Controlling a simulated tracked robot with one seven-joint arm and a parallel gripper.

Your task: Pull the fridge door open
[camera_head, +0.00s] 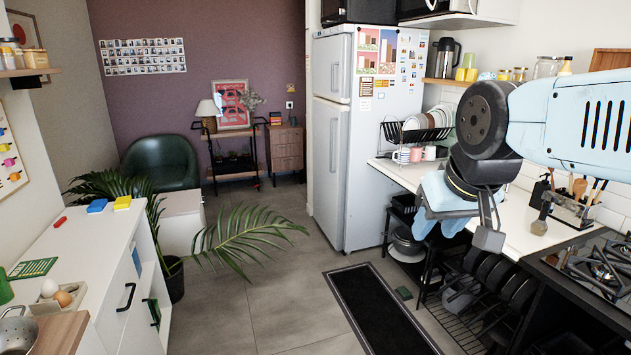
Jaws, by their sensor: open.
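The white fridge (378,150) stands at the back, right of the middle. Its side, covered with pictures and magnets, faces me, and its front faces left. The upper door (332,72) and the tall lower door (328,170) both look shut. Each has a vertical handle; the lower door's handle (333,145) shows on the door front. My gripper (512,233) hangs in front of the right counter, well apart from the fridge, nearer to me and to its right. Its two fingers are spread and hold nothing.
The grey floor (265,290) is clear left of the fridge, with a dark mat (380,312) in front. A palm plant (240,240) spreads over the floor at left. A white counter (75,255) stands at left; the hob (595,265) is at right.

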